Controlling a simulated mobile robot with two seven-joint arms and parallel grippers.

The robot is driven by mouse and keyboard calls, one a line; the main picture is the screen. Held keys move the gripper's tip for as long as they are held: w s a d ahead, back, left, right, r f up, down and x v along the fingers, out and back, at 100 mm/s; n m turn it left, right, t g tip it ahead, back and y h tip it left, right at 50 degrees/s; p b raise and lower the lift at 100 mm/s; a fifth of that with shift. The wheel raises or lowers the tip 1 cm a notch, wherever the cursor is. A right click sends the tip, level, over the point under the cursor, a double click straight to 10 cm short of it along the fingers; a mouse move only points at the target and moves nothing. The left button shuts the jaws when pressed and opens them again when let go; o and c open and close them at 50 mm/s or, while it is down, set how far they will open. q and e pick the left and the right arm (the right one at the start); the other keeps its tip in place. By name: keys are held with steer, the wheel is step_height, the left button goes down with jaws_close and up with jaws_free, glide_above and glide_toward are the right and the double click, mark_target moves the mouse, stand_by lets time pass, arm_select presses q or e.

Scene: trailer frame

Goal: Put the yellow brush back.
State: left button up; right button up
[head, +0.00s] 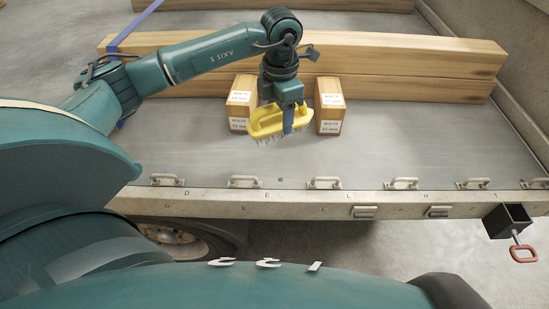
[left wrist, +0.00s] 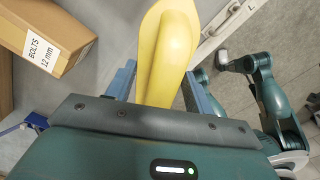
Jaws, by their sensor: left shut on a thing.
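The yellow brush (head: 265,122), with pale bristles pointing down, is in my left gripper (head: 288,122) in the head view. The gripper is shut on its handle, just in front of the gap between two wooden boxes. In the left wrist view the yellow handle (left wrist: 168,55) lies between the blue fingers. I cannot tell whether the bristles touch the trailer bed (head: 400,140). My right arm (left wrist: 268,90) shows at the right of the left wrist view; its gripper's jaws are too small to read.
Tie-down handles (head: 323,183) line the bed's front edge. The bed at right is clear.

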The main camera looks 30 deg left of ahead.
arm_select(q)
steer(key=n, duration=0.1)
steer(key=a+n, duration=0.1)
steer(key=n, duration=0.1)
steer(key=f+n, duration=0.1)
steer(key=shift+w+a+f+n, duration=0.1)
steer(key=shift+w+a+n, duration=0.1)
steer(key=shift+a+n, duration=0.1)
steer(key=n, duration=0.1)
steer(key=a+n, duration=0.1)
steer(key=n, duration=0.1)
steer(key=shift+w+f+b, duration=0.15)
steer(key=shift+f+b, duration=0.15)
steer(key=shift+f, duration=0.05)
steer(key=shift+n, duration=0.3)
step_height(320, 180, down, 10)
steer(key=shift+r, duration=0.1)
arm_select(e)
steer(key=shift+s+d+f, duration=0.1)
steer(key=shift+s+d, duration=0.1)
arm_select(q)
steer(key=shift+b, duration=0.3)
arm_select(e)
steer(key=shift+f, duration=0.1)
arm_select(q)
steer(key=o, duration=0.9)
steer(key=shift+f, duration=0.2)
steer(key=shift+o, duration=0.2)
